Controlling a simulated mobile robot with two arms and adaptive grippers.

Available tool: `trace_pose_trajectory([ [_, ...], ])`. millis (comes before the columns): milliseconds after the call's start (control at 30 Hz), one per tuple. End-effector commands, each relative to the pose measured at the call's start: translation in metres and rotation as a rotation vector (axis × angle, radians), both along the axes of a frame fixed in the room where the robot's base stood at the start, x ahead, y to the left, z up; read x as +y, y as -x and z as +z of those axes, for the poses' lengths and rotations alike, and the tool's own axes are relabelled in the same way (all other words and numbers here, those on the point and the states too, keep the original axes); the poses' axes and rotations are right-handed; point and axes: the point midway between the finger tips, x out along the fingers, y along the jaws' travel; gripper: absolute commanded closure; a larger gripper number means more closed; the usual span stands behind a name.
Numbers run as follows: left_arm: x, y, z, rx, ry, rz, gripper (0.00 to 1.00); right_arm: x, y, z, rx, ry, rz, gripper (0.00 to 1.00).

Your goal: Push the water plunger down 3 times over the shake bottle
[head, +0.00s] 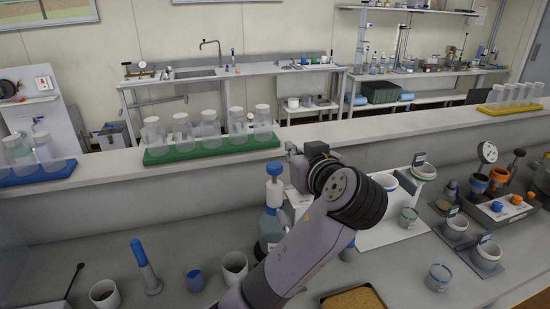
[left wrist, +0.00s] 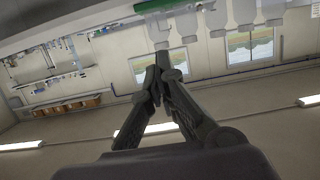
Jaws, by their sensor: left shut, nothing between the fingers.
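The water plunger (head: 274,170), a blue knob on a white collar, tops a translucent dispenser bottle (head: 271,231) on the counter. My left arm comes up from the bottom centre, and my left gripper (head: 298,172) is just right of the plunger, partly hidden behind my wrist. I cannot tell whether it touches the plunger. In the left wrist view my left gripper (left wrist: 156,88) has its fingers together with nothing between them. Capped clear bottles in a green rack (head: 212,147) stand on the ledge behind. I cannot make out a shake bottle under the dispenser; my arm covers part of that area.
A white cup (head: 234,268), a blue cup (head: 195,280) and a blue-topped tube (head: 146,266) stand left of the dispenser. A soil tray (head: 353,300) lies at the front. White containers (head: 424,172) and instruments stand to the right. The counter's left part has free room.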

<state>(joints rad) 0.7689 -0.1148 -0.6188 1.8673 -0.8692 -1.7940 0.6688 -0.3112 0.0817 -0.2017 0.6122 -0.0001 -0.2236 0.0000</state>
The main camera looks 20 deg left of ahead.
Motion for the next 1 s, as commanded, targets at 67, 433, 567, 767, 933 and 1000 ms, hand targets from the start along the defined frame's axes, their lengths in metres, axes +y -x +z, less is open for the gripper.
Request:
trace_pose_trajectory([
  [67,0.002,-0.003,0.0,0.002,-0.001,0.001,1.0,-0.002,-0.003,0.002,-0.004,0.002,0.001,0.49],
  [433,0.04,-0.055,-0.012,0.003,-0.007,0.005,1.0,-0.001,-0.019,0.033,-0.032,-0.001,0.0,0.49],
  [567,0.054,-0.077,-0.019,0.003,-0.005,0.004,1.0,0.0,-0.019,0.044,-0.03,-0.002,-0.001,0.49],
  [767,0.056,-0.08,-0.048,0.004,-0.003,0.002,1.0,0.003,-0.017,0.057,-0.028,-0.005,-0.004,0.49],
  [933,0.055,-0.08,-0.062,0.002,-0.001,0.001,1.0,0.006,-0.015,0.061,-0.025,-0.009,-0.004,0.49],
  [1000,0.055,-0.08,-0.064,0.001,-0.001,0.002,1.0,0.006,-0.014,0.061,-0.023,-0.008,-0.004,0.49],
])
